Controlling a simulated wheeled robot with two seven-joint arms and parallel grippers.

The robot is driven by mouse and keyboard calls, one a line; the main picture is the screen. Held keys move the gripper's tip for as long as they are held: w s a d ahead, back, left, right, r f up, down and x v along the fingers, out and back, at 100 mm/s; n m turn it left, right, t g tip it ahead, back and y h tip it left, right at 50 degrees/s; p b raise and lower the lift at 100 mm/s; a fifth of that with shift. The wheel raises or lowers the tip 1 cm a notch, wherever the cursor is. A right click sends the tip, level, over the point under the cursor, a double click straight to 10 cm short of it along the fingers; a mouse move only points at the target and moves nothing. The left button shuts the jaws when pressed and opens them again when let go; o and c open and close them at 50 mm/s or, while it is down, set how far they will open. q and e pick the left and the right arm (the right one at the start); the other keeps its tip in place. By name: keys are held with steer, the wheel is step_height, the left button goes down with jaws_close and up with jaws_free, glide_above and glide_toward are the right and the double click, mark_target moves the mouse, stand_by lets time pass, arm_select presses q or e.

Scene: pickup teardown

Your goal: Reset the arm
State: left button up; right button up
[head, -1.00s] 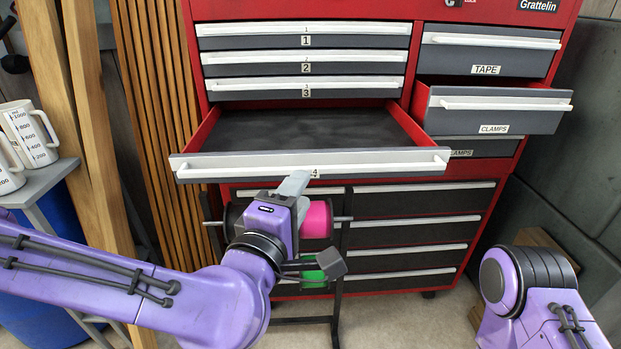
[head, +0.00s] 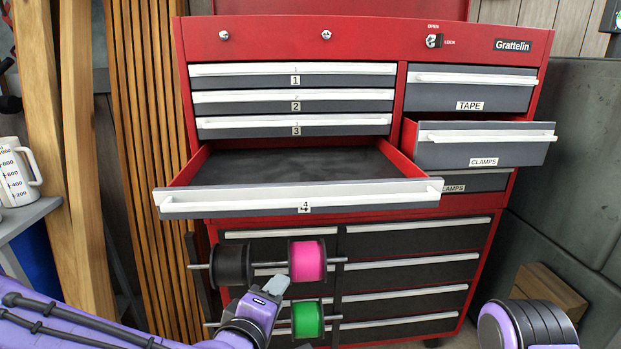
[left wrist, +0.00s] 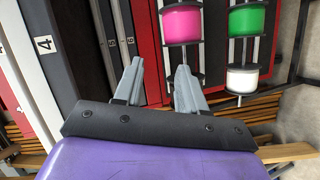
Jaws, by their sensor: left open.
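My left gripper (head: 272,290) is low in the head view, in front of the spool rack and below drawer 4. In the left wrist view its two grey fingers (left wrist: 158,85) stand apart with nothing between them. Drawer 4 (head: 305,200) is pulled out and looks empty inside. My left gripper is apart from its handle. My right arm shows only as a rounded purple and black part at the bottom right of the head view; its gripper is out of view.
A red tool chest (head: 300,45) fills the middle. The clamps drawer (head: 484,150) is pulled out at the right. A pink spool (head: 307,261), black spool (head: 231,265) and green spool (head: 307,319) hang on a rack. A white mug (head: 14,172) stands at left.

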arm_select(q)
steer(key=s+a+f+m+g+y+p, duration=0.1)
steer(key=s+a+f+g+y, duration=0.3)
steer(key=f, duration=0.7)
steer(key=s+a+f+m+g+h+p, duration=0.1)
steer(key=s+a+f+m+p, duration=0.3)
steer(key=f, duration=0.6)
steer(key=s+a+f+g+y, duration=0.1)
steer(key=s+a+f+g, duration=0.2)
steer(key=s+a+f, duration=0.2)
steer(key=s+a+f+m+g+y+p, duration=0.1)
steer(key=s+a+f+g+y, duration=0.1)
steer(key=s+a+f, duration=0.4)
steer(key=s+a+g, duration=0.1)
steer(key=s+a, duration=0.2)
steer(key=s, duration=0.4)
steer(key=shift+a+y, duration=0.2)
steer(key=shift+y, duration=0.1)
